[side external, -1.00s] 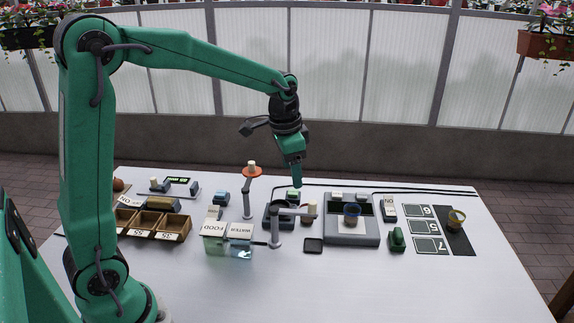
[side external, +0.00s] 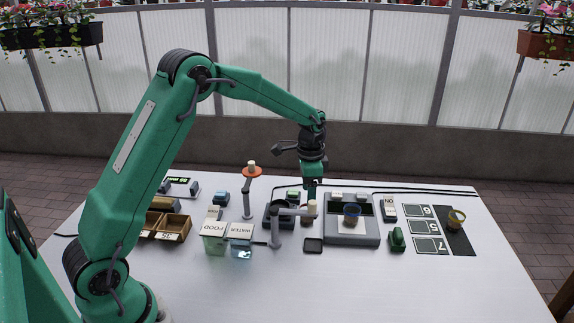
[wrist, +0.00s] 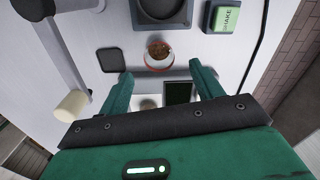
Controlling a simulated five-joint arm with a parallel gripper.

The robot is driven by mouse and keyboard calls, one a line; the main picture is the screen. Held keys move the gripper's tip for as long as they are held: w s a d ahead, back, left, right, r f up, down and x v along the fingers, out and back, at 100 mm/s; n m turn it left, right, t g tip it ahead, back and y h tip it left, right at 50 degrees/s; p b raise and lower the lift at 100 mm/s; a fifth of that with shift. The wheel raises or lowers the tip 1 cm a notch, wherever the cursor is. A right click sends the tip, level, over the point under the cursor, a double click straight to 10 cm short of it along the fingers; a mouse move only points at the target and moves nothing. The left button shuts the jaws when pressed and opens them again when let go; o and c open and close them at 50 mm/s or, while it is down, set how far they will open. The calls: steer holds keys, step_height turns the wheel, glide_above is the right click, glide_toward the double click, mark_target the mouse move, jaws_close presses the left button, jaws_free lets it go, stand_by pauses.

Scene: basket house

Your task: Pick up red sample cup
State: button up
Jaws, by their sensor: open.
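The red sample cup (wrist: 159,55) shows in the wrist view as a small cup with a reddish rim, seen from above. It is just beyond my fingertips and roughly centred between them. My gripper (wrist: 162,70) is open and empty, with one finger on either side of the cup's line. In the side view my gripper (side external: 311,190) points down above the table, behind the pale cylinder.
A swing arm with a pale cylinder (wrist: 73,105) is close on the left. The grey shaker (wrist: 162,12), green SHAKE button (wrist: 222,16) and black pad (wrist: 111,60) surround the cup. A blue-rimmed cup (side external: 352,214) and a yellow-rimmed cup (side external: 456,217) stand to the right.

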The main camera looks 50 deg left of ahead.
steer(key=shift+s+f, duration=0.1)
steer(key=shift+f, duration=3.75)
steer(key=c, duration=1)
